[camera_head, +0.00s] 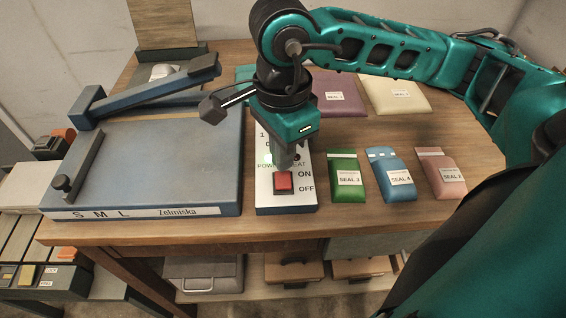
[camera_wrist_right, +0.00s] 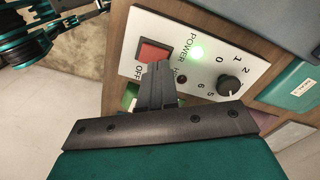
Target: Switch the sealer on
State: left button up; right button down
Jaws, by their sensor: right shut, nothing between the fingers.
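A red rocker switch (camera_head: 284,184), marked ON and OFF, is near the panel's front edge. It also shows in the right wrist view (camera_wrist_right: 152,51). A green power lamp (camera_wrist_right: 197,52) glows beside it. My right gripper (camera_head: 284,165) points down, shut and empty, with its fingertips at the switch's ON side. I cannot tell whether they touch it, or which way the rocker is tipped. My left gripper is not in view.
The sealer's arm (camera_head: 150,90) is raised over its bed. Green (camera_head: 347,190), blue (camera_head: 398,192) and pink (camera_head: 440,190) packets lie right of the panel. Purple (camera_head: 340,100) and cream (camera_head: 395,100) packets lie behind. A round dial (camera_wrist_right: 229,86) is farther back on the panel.

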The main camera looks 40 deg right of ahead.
aim_at(282, 175)
jog(key=shift+r+p, duration=1.2)
jog(key=shift+r, duration=1.15)
